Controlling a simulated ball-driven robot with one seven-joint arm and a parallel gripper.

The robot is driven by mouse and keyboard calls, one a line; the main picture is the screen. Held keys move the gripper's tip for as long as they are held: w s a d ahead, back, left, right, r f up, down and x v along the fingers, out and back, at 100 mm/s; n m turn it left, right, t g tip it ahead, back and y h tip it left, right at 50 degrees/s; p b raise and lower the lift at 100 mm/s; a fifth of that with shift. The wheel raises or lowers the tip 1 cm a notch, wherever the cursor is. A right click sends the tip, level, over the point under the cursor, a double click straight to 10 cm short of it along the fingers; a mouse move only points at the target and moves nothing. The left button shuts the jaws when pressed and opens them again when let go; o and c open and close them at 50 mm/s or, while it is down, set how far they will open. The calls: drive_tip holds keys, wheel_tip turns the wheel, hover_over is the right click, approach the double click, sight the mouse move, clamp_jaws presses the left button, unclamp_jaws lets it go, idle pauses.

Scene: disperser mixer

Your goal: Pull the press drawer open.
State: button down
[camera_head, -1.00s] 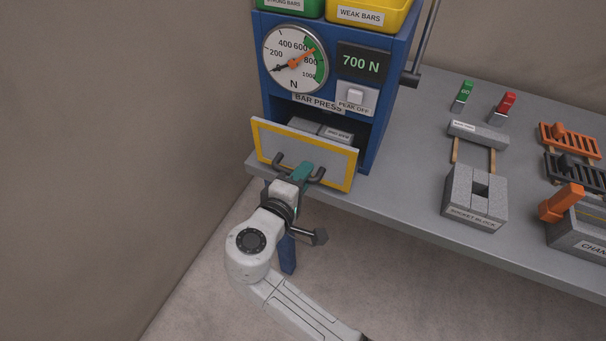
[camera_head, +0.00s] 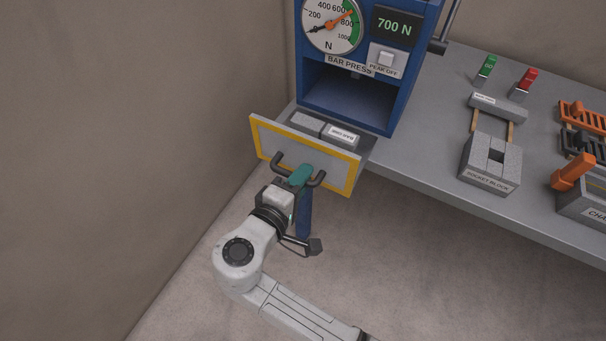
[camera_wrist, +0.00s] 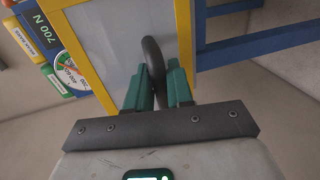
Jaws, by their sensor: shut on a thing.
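The press drawer (camera_head: 333,172) has a grey front with a yellow border and stands well out of the blue bar press (camera_head: 397,100). Grey blocks, one labelled, lie inside the drawer. A dark handle (camera_head: 319,179) is on its front; it also shows in the wrist view (camera_wrist: 153,62). My gripper (camera_head: 303,174) is shut on the handle, with its teal fingers (camera_wrist: 160,85) on either side of the bar in the wrist view. The fingers hide the middle of the handle in the head view.
The grey bench (camera_head: 426,166) carries a socket block (camera_head: 478,172), a green-topped piece (camera_head: 487,66), a red-topped piece (camera_head: 528,79) and orange and black racks at the right. A wall is at the left.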

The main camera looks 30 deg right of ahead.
drive_tip(key=c, duration=1.1)
unclamp_jaws()
drive_tip(key=shift+c, duration=0.2)
drive_tip(key=shift+a, duration=0.1)
drive_tip(key=b+v, duration=0.1)
drive_tip(key=v, duration=0.9)
drive_tip(key=shift+s+a, duration=0.25)
